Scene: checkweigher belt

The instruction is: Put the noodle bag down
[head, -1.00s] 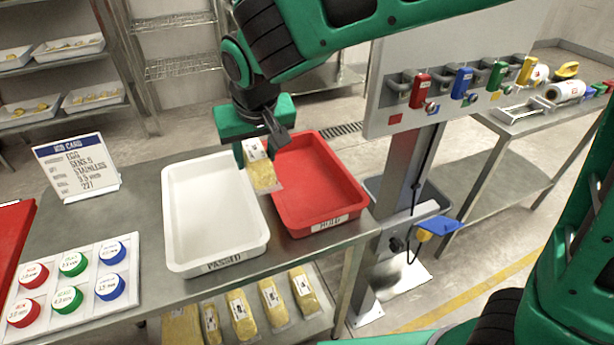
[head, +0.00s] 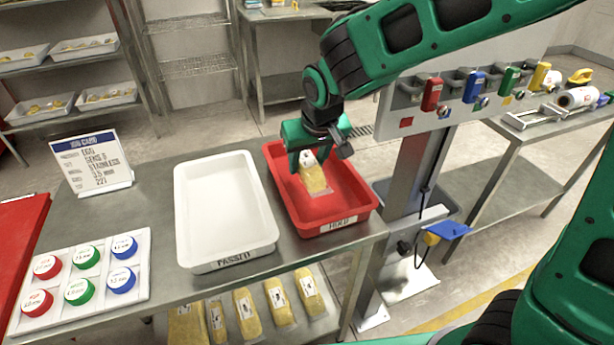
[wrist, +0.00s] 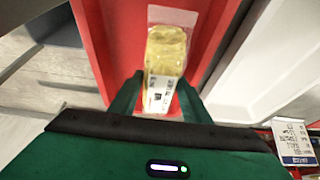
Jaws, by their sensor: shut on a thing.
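The noodle bag (head: 313,179) is a clear pack of yellow noodles with a white label. My gripper (head: 308,160) is shut on its labelled top end, and the bag hangs down over the red tray (head: 354,205). In the wrist view the bag (wrist: 165,52) lies between my fingertips (wrist: 160,95), with the red tray (wrist: 97,40) behind it. I cannot tell whether the bag's lower end touches the tray floor. The red tray looks otherwise empty. Its front label is hard to read.
An empty white tray (head: 222,190) marked PASSED stands left of the red tray. Several noodle bags (head: 246,312) lie on the shelf below. A job card (head: 92,165) and a board of coloured discs (head: 140,302) are at left. A post (head: 412,190) stands right of the table.

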